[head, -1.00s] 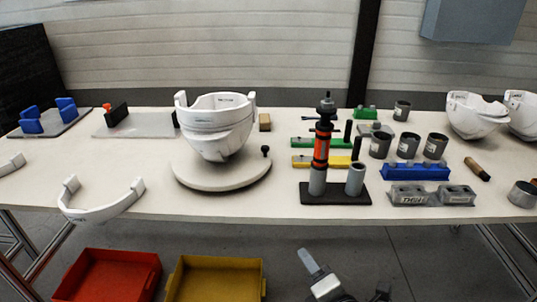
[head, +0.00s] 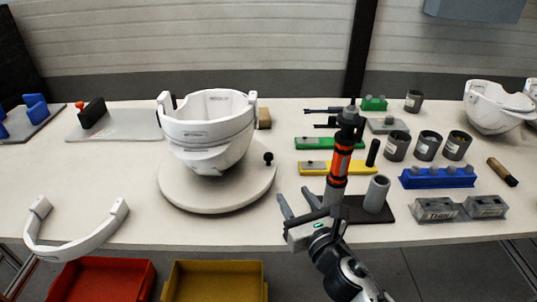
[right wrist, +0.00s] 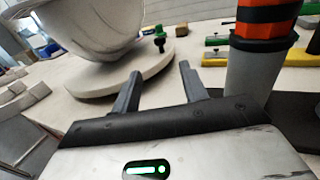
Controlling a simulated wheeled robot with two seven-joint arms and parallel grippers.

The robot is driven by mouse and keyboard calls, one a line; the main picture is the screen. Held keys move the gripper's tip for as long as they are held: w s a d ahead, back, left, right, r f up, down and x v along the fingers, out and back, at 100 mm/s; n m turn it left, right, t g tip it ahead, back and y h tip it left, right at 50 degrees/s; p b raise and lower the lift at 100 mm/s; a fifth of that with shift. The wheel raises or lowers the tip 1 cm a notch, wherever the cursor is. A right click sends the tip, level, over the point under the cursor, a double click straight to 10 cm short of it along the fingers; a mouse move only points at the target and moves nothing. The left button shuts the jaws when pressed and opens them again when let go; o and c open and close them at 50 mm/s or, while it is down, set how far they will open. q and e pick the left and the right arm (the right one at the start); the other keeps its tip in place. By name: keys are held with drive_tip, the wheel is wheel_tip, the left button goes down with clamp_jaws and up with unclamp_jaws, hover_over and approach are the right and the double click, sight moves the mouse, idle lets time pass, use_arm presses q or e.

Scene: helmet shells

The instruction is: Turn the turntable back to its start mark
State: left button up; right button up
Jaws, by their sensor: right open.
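The round cream turntable (head: 195,200) stands on the table left of centre, with a white helmet shell (head: 208,150) upright on it. A small black knob (head: 268,158) stands at the turntable's right edge. In the right wrist view the turntable (right wrist: 125,78) and the dark knob (right wrist: 159,38) lie beyond the fingers, under the shell (right wrist: 85,25). My right gripper (head: 302,203) is open and empty at the table's front edge, right of and nearer than the turntable, apart from it. It also shows in the right wrist view (right wrist: 160,85). I cannot make out a start mark. My left gripper is not in view.
An orange and black tool (head: 341,160) stands in a dark holder (head: 355,210) close to my right gripper. Green (head: 345,143) and yellow (head: 345,168) blocks lie behind it. A white curved band (head: 75,245) lies front left. Red (head: 105,280) and yellow (head: 215,282) bins sit below.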

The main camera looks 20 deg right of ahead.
sight(270, 159)
drive_tip(key=w, duration=0.9)
drive_tip(key=w+a, duration=0.1)
drive_tip(key=w, duration=0.4)
drive_tip(key=shift+a, duration=0.1)
clamp_jaws()
